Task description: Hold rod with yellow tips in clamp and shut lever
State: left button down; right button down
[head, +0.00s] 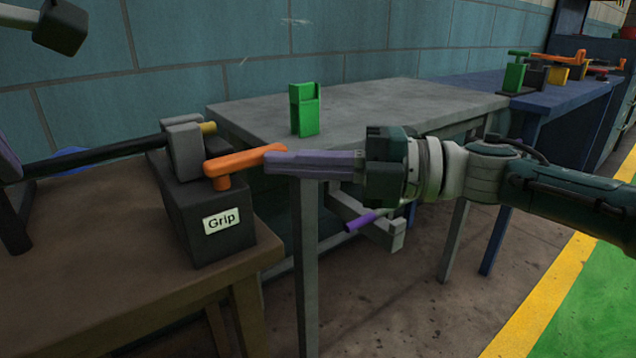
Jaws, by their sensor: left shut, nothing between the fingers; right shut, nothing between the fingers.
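The clamp is a black block (210,225) labelled "Grip", with a grey jaw (184,148) on top. A black rod (90,155) runs into the jaw from the left, and its yellow tip (208,128) shows just past the jaw. The orange lever (240,162) lies across the clamp's top and points right. My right gripper (268,163) is shut and empty, with its fingertips at the lever's free end; I cannot tell if they touch. The rod's far end is hidden.
The clamp stands on a brown table (110,290) near its right edge. A black stand (14,225) is at the left edge. A grey table (380,105) behind holds a green block (304,110). A blue table (565,98) with more clamps is farther right.

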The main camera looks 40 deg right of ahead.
jog(key=shift+s+a+f+m+t+h, duration=0.2)
jog(key=shift+s+a+m+t+h, duration=0.3)
jog(key=shift+s, duration=0.25)
jog(key=s+a+m+t+h, duration=0.2)
jog(key=a+m+t+h, duration=0.2)
jog(key=a+m+h, duration=1.05)
jog(key=s+n+h, duration=0.2)
jog(key=s+n, duration=0.1)
jog(key=s, duration=0.7)
jog(key=s+d+f+m+g+h, duration=0.2)
jog(key=d+f+m+g, duration=0.55)
jog(key=d+f, duration=0.2)
jog(key=s+d+f+m+g+y, duration=0.2)
jog(key=s+m+g+y, duration=0.3)
jog(key=s, duration=0.4)
jog(key=shift+d+f+g+y, duration=0.25)
jog(key=shift+d+g+y, duration=0.3)
jog(key=shift+d+y, duration=0.15)
